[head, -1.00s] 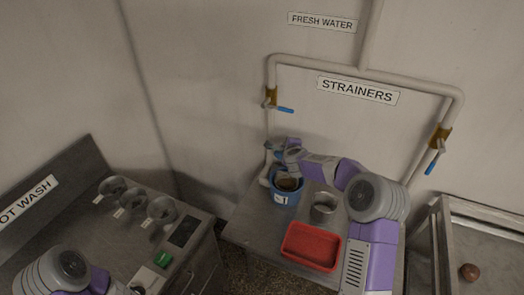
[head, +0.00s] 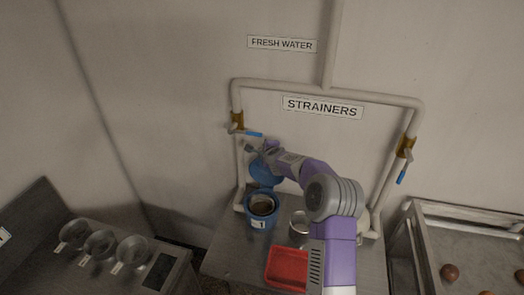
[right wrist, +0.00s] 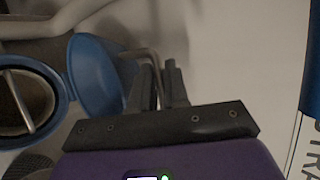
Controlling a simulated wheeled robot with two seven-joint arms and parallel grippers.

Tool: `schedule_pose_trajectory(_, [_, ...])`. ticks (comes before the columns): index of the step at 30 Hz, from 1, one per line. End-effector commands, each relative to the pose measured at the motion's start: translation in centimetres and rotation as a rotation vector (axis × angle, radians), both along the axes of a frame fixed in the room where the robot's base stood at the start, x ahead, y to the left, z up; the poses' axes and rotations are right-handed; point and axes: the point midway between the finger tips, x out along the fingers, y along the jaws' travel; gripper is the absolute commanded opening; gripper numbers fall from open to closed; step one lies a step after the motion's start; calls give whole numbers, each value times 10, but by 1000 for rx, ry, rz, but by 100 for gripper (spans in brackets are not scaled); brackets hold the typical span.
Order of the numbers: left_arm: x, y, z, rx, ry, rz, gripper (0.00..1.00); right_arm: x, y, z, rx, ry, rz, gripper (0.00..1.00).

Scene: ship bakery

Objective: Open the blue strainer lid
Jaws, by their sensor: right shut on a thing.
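The blue strainer (head: 250,221), labelled 1, stands on the metal table below the left pipe. Its blue lid (head: 266,173) is raised and tilted back toward the wall, so the dark round opening shows. In the right wrist view the lid (right wrist: 92,72) stands beside the open strainer (right wrist: 62,98), where a metal bar crosses the inside. My right gripper (head: 254,148) is at the raised lid's upper edge. In the right wrist view its fingers (right wrist: 163,80) are shut on the lid's bent grey handle (right wrist: 147,53). My left gripper is out of view.
A metal cup (head: 299,226) and a red tray (head: 286,268) are right of the strainer, close to my right arm. A blue-handled valve (head: 246,132) is on the pipe just above the lid. A steel counter (head: 110,275) is at lower left.

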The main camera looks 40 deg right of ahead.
Motion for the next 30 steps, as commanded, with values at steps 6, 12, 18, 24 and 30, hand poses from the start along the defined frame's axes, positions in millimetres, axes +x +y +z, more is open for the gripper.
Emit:
schedule_pose_trajectory(6, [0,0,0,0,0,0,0,0,0,-2,2,4,0,0])
schedule_pose_trajectory(12, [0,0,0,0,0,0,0,0,0,-2,2,4,0,33])
schedule_pose_trajectory(18, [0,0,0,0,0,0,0,0,0,-1,1,2,0,36])
schedule_pose_trajectory(24, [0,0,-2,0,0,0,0,-3,1,1,0,0,0,36])
schedule_pose_trajectory(30, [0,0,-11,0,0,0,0,-22,10,10,0,0,0,36])
